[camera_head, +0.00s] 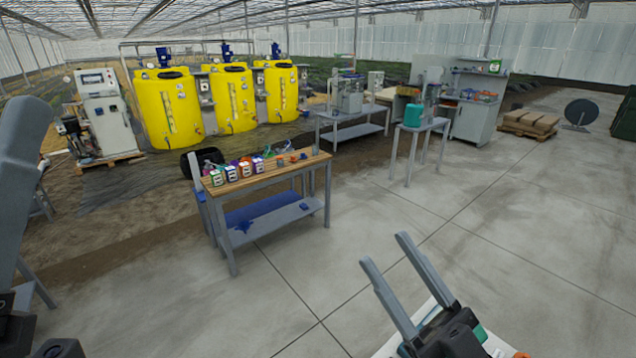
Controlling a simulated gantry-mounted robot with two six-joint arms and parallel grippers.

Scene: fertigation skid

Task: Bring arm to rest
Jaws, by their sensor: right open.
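My right gripper (384,249) is at the bottom right of centre in the head view. Its two grey fingers point up and away and are spread apart, with only bare floor showing between them. It holds nothing and is well apart from the workbenches. On the left edge a large grey part of my left arm (18,165) rises close to the camera. Black parts of it show at the bottom left corner. Its fingertips cannot be made out clearly.
A wooden-topped bench (262,172) holds several small bottles. Yellow tanks (232,98) and a white control cabinet (104,110) stand behind. A white surface (496,347) with a teal item lies below my right gripper. The concrete floor (520,230) at right is clear.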

